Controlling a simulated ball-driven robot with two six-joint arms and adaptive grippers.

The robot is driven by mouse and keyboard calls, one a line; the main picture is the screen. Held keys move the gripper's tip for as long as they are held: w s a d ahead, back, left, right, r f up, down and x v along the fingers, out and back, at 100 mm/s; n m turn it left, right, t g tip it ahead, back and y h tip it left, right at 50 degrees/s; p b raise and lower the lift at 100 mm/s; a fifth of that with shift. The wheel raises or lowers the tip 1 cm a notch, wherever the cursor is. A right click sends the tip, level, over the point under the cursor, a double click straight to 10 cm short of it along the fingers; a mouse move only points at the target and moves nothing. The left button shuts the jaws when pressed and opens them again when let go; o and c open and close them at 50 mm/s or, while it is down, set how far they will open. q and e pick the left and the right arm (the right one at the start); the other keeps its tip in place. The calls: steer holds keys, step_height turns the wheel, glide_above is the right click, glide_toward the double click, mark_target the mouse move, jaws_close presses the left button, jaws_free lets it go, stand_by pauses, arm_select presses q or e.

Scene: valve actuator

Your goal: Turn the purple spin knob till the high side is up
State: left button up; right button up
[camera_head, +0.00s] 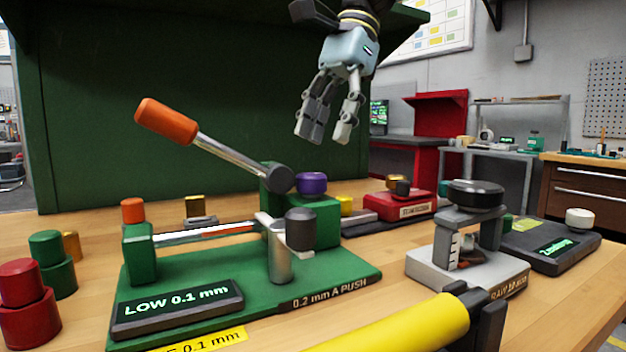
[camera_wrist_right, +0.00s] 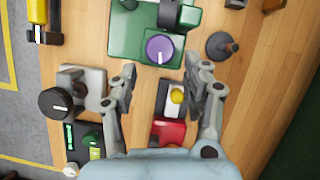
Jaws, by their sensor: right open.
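The purple spin knob (camera_head: 311,184) sits on top of a green block (camera_head: 318,222) on the green valve fixture (camera_head: 350,278). The right wrist view shows the knob (camera_wrist_right: 159,49) from above, with a short white mark near its lower side. My right gripper (camera_head: 328,130) hangs above and slightly right of the knob, fingers pointing down, open and empty. In the wrist view its fingers (camera_wrist_right: 162,66) are spread on either side of the knob's near edge, apart from it. My left gripper is not in view.
An orange-handled lever (camera_head: 165,121) rises left of the knob. A grey-capped post (camera_head: 300,228) stands in front. A red box (camera_head: 400,205) is behind, and a black-topped gauge stand (camera_head: 476,194) is right. A yellow cylinder (camera_head: 400,328) crosses the front. A green panel (camera_head: 150,90) stands behind.

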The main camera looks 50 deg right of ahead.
mark_target(312, 174)
steer(key=b+x, duration=0.1)
steer(key=x, duration=0.5)
steer(key=shift+a+f, duration=0.1)
steer(key=shift+f, duration=0.1)
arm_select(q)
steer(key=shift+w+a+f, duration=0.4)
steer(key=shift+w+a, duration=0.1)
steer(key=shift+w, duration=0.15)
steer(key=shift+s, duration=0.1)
arm_select(e)
steer(key=shift+c, duration=0.5)
steer(key=c, duration=0.8)
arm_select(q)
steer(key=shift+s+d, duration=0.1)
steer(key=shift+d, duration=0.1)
